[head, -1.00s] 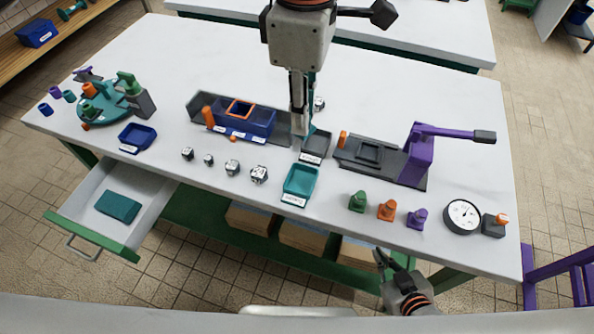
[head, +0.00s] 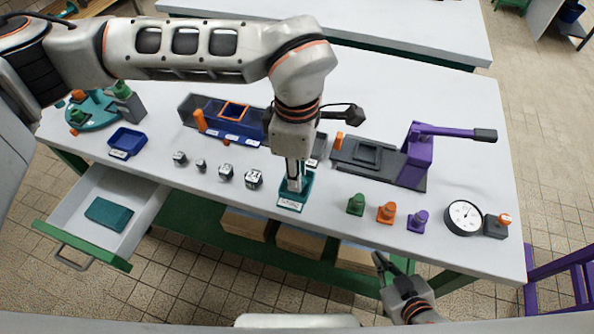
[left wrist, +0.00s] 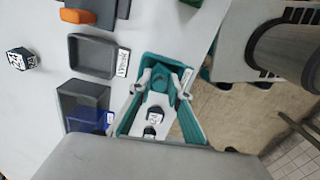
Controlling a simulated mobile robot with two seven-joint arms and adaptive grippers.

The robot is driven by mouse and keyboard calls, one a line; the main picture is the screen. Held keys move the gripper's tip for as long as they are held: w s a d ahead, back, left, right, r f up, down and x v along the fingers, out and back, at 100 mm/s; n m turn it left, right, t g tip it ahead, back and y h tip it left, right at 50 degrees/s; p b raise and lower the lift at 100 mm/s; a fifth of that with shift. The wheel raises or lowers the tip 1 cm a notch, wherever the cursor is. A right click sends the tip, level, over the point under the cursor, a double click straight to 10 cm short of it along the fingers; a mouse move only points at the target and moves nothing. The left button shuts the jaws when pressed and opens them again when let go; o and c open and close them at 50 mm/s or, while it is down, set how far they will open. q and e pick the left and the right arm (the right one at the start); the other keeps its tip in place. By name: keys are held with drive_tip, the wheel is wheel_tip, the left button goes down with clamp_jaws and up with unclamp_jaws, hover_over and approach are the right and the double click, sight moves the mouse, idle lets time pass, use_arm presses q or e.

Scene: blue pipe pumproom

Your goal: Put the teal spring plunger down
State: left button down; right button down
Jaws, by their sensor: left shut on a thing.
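My left gripper (head: 293,188) is over the teal tray (head: 307,190) near the front edge of the table. In the left wrist view, its fingers (left wrist: 166,84) are shut on the teal spring plunger (left wrist: 166,76), which shows as a rounded teal piece between them. The teal tray (left wrist: 192,126) lies around and below the fingers in that view. The plunger's lower end is hidden, so I cannot tell whether it touches the tray floor. My right gripper (head: 392,264) is open and empty, in front of the table.
A gauge (head: 464,217) is further right. A drawer (head: 105,213) stands open.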

use_arm(q)
drive_tip(key=shift+f, duration=0.2)
use_arm(e)
drive_tip(key=shift+s+f, duration=0.1)
drive_tip(key=shift+s, duration=0.05)
use_arm(q)
drive_tip(key=c, duration=2.2)
unclamp_jaws()
drive_tip(key=shift+o, duration=0.2)
drive_tip(key=shift+r, duration=0.15)
wheel_tip(320, 180, up, 12)
drive_tip(key=p, duration=0.1)
use_arm(e)
drive_tip(key=shift+s+a+r, duration=0.1)
drive_tip(key=shift+s+r, duration=0.1)
drive_tip(key=shift+r, duration=0.05)
drive_tip(key=shift+w+r, duration=0.15)
drive_tip(key=shift+r, duration=0.1)
